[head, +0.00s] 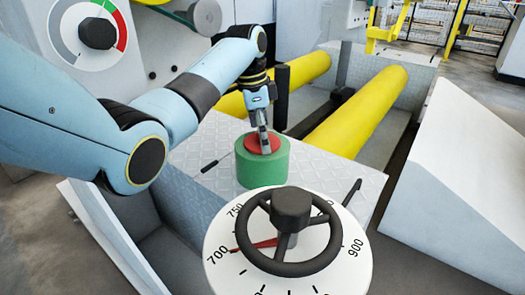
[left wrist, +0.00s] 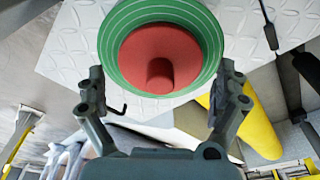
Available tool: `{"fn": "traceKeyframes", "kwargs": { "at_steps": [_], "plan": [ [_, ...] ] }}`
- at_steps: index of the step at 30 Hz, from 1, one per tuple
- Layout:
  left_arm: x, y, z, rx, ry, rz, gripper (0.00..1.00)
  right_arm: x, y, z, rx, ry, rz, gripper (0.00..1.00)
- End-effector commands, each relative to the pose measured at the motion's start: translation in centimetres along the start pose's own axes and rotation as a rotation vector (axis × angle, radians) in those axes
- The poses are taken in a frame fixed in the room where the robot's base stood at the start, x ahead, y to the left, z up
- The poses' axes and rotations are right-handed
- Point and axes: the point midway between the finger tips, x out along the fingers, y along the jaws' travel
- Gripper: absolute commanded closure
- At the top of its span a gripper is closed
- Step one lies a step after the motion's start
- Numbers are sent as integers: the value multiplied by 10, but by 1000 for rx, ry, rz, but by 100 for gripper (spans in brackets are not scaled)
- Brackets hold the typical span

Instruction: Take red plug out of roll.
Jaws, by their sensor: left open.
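The green roll (head: 262,174) stands upright on the silver tread-plate table (head: 218,150). The red plug (head: 249,144) sits in the roll's top opening. In the left wrist view, the red plug (left wrist: 145,50) shows a short round knob on its face, with the green roll (left wrist: 205,30) around it. My left gripper (head: 264,142) points down over the plug in the head view. In the left wrist view its fingers (left wrist: 162,72) are spread apart, one to each side of the knob, with nothing between them seen gripped. My right gripper is not in view.
A white dial with a black handwheel (head: 290,222) stands in front of the roll. Yellow rollers (head: 358,110) lie behind the table, with a black post (head: 281,98) near my left gripper. A pale sloped panel (head: 462,180) is at the right.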

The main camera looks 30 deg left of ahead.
Motion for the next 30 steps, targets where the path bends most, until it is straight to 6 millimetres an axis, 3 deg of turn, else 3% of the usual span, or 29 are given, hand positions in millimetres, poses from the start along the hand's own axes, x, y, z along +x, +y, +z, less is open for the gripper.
{"fn": "traceKeyframes", "kwargs": {
  "at_steps": [10,23,30],
  "plan": [
    [4,0,0,0,0,-1,0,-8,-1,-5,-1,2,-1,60],
    [4,0,0,0,0,-1,55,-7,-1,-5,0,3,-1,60],
    [4,0,0,0,0,-1,55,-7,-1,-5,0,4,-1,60]
  ]
}}
